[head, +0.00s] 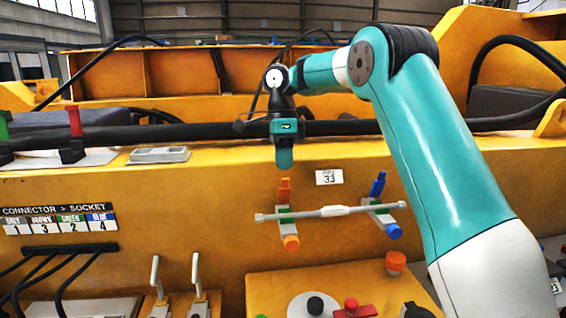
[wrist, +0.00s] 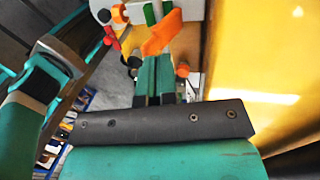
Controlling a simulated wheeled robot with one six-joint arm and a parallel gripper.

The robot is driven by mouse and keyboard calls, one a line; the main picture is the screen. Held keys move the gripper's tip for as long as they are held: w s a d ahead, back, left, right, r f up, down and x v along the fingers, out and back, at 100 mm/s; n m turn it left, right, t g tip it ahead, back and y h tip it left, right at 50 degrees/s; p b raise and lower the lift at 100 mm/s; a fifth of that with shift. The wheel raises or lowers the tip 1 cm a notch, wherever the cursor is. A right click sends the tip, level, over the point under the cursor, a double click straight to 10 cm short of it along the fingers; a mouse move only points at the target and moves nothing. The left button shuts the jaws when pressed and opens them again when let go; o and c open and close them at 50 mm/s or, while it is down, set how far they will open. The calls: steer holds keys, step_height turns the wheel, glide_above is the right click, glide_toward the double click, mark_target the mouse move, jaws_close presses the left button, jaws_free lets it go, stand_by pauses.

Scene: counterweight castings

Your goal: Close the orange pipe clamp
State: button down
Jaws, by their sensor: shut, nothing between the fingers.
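The orange pipe clamp (head: 285,192) is on the front of the yellow casting, at the left part of a thin grey pipe (head: 350,211). Its orange handle stands upright above the pipe, and an orange knob (head: 291,243) sits below. My gripper (head: 284,166) points down just above the handle, its fingers shut and empty. In the wrist view the orange handle (wrist: 160,36) lies right beyond my fingertips (wrist: 153,60); I cannot tell whether they touch. A green piece (wrist: 150,14) shows beside the handle.
A blue clamp (head: 378,186) holds the pipe's right part, with a blue knob (head: 394,231) below. A label (head: 329,177) marked 33 is right of my gripper. A yellow panel (head: 270,282) with knobs juts out below. Black hoses (head: 220,130) run behind.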

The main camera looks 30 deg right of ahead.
mark_target(285, 192)
steer(key=shift+b+x, duration=0.6)
steer(key=shift+x, duration=0.25)
steer(key=shift+f+b, duration=0.15)
steer(key=shift+b, duration=0.35)
